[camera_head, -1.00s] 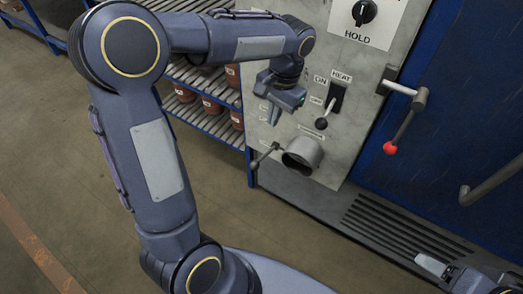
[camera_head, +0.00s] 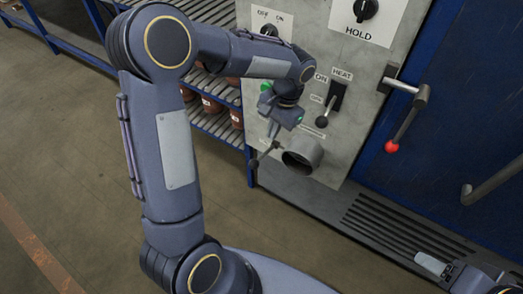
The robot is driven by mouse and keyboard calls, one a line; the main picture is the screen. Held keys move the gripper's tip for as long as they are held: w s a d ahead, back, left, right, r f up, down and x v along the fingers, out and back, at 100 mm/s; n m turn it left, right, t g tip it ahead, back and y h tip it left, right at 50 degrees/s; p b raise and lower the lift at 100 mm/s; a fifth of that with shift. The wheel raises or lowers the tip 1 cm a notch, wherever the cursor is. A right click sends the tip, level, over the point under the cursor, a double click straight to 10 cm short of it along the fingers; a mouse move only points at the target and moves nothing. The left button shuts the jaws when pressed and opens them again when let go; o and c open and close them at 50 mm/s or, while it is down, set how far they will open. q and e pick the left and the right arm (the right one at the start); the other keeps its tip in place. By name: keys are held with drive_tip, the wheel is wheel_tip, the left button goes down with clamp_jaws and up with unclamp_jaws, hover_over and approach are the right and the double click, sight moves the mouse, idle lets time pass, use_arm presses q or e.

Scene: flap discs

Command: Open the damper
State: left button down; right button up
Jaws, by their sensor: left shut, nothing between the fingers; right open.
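The damper is a short grey pipe stub (camera_head: 303,155) low on the grey control panel. Its thin lever (camera_head: 262,157) with a dark knob end sticks out to the left of the pipe. My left gripper (camera_head: 272,134) points down just above the lever and the pipe, close to the panel. It is shut and empty; I cannot tell whether its tips touch the lever. My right gripper (camera_head: 434,265) is open at the lower right, partly cut off, far from the damper.
Above the damper are a HEAT switch (camera_head: 330,105), a HOLD knob (camera_head: 366,10) and an OFF/ON knob (camera_head: 269,31). A door handle with a red ball (camera_head: 391,147) is on the blue door to the right. A shelf (camera_head: 218,125) with reddish pots stands behind my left arm.

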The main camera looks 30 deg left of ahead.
sight(259, 160)
use_arm(q)
drive_tip(key=s+f, duration=0.1)
drive_tip(key=a+f, duration=0.1)
drive_tip(key=f, duration=0.1)
drive_tip(key=s+f, duration=0.1)
drive_tip(key=f, duration=0.1)
drive_tip(key=shift+s+a+f, duration=0.1)
drive_tip(key=shift+s+a, duration=0.05)
drive_tip(key=shift+s, duration=0.15)
drive_tip(key=shift+s+a+f, duration=0.15)
drive_tip(key=shift+s+f, duration=0.25)
drive_tip(key=shift+s, duration=0.2)
use_arm(e)
drive_tip(key=shift+f, duration=0.1)
